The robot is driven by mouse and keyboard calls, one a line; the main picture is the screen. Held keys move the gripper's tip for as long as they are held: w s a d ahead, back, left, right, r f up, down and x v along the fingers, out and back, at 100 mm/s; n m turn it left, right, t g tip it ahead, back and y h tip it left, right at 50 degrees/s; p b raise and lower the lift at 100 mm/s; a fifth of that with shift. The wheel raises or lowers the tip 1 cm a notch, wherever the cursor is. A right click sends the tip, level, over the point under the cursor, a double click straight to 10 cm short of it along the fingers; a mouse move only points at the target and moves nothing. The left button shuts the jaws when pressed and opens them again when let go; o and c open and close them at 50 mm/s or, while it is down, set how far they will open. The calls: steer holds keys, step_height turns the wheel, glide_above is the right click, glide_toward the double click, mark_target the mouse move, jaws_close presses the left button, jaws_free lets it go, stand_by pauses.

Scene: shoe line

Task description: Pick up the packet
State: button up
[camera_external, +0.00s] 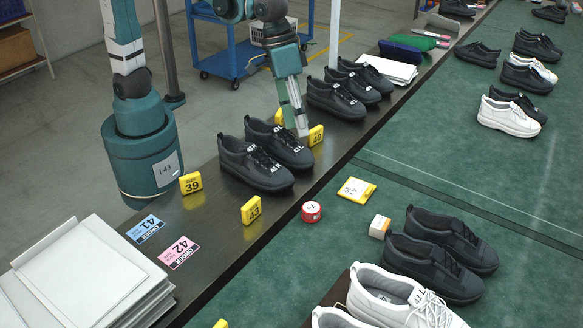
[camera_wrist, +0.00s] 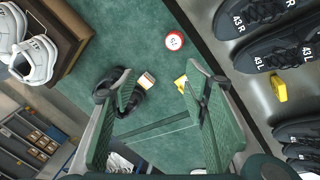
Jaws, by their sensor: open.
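The packet (camera_external: 356,190) is a flat yellow piece with a white label. It lies on the green surface, right of the red tin. In the wrist view the packet (camera_wrist: 181,84) shows as a yellow bit, partly hidden behind my right-hand finger. My gripper (camera_external: 296,115) hangs over the dark shelf near the black shoes, left of and above the packet in the picture. The wrist view shows its two green fingers (camera_wrist: 160,88) spread apart, with nothing held between them.
A red tin (camera_external: 312,211) and a small white-and-orange box (camera_external: 379,226) lie near the packet. Black shoes (camera_external: 265,155) and yellow number tags (camera_external: 251,210) stand along the dark shelf. More black shoes (camera_external: 440,255) and white shoes (camera_external: 400,298) are at the front right. Green surface behind the packet is clear.

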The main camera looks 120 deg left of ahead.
steer(key=w+a+f+n+g+p, duration=0.1)
steer(key=w+a+f+n+p, duration=0.15)
steer(key=w, duration=0.45)
steer(key=w+a+f+n+g+p, duration=0.1)
steer(key=w+f+n, duration=0.1)
steer(key=w+f, duration=0.35)
steer(key=n+g+h+p, duration=0.1)
steer(key=n+p, duration=0.2)
steer(key=n, duration=0.2)
glide_above(381, 222)
steer(key=f, duration=1.2)
steer(key=shift+s+a, duration=0.25)
steer(key=shift+a, duration=0.15)
steer(key=shift+w+a+f, duration=0.1)
steer(key=shift+w+f, duration=0.1)
steer(key=shift+f, duration=0.3)
steer(key=shift+f, duration=0.1)
steer(key=shift+d+f+b, duration=0.2)
steer(key=shift+f+b, duration=0.15)
steer(key=shift+f, duration=0.85)
steer(key=shift+d+f+b, duration=0.25)
steer(key=shift+f, duration=1.05)
steer(key=shift+d+f+b, duration=0.2)
steer(key=shift+f+b, duration=0.05)
steer(key=shift+f, duration=1)
